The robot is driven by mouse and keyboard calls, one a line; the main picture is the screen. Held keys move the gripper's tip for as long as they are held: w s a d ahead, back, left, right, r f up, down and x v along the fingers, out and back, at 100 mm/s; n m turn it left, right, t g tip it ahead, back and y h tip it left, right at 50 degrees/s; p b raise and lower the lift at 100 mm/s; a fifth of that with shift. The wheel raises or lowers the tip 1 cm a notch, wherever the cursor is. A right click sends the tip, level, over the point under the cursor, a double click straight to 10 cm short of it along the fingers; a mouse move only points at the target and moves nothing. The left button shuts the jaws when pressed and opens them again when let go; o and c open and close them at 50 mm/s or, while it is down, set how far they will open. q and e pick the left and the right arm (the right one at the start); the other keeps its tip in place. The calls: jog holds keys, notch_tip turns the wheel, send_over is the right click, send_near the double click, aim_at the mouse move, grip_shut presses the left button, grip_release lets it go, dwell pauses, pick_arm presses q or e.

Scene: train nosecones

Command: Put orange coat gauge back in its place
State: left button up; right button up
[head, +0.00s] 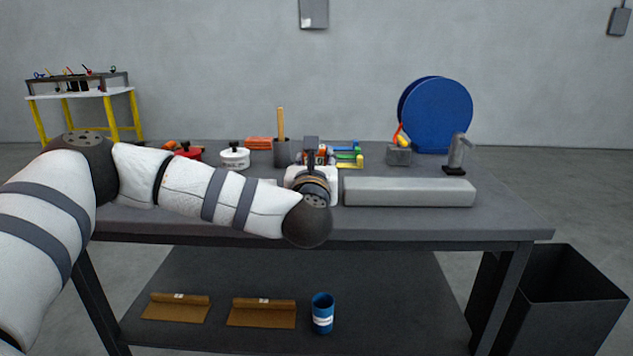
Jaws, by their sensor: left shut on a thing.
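My left gripper (312,151) reaches over the table, seen from behind, with my wrist hiding most of its fingers. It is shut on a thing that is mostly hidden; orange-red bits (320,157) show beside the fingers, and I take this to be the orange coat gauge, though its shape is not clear. Just right of the gripper are blue, yellow and green pieces (350,161) in a row. My right gripper is not in view.
On the grey table (510,215) are a long pale block (410,192), a grey block (399,156) with an orange-yellow item, a blue disc (440,115), a dark cup (282,153), a white pot (235,157) and an orange box (258,143). The front right corner is clear.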

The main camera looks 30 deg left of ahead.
pick_arm(q)
jog(key=f, duration=0.3)
jog(key=shift+w+a+f, duration=0.15)
jog(key=shift+w+f, duration=0.15)
jog(key=shift+f, duration=0.1)
jog(key=shift+f+b, duration=0.25)
jog(key=shift+b, duration=0.05)
jog(key=o, duration=1.3)
jog(key=shift+r, duration=0.1)
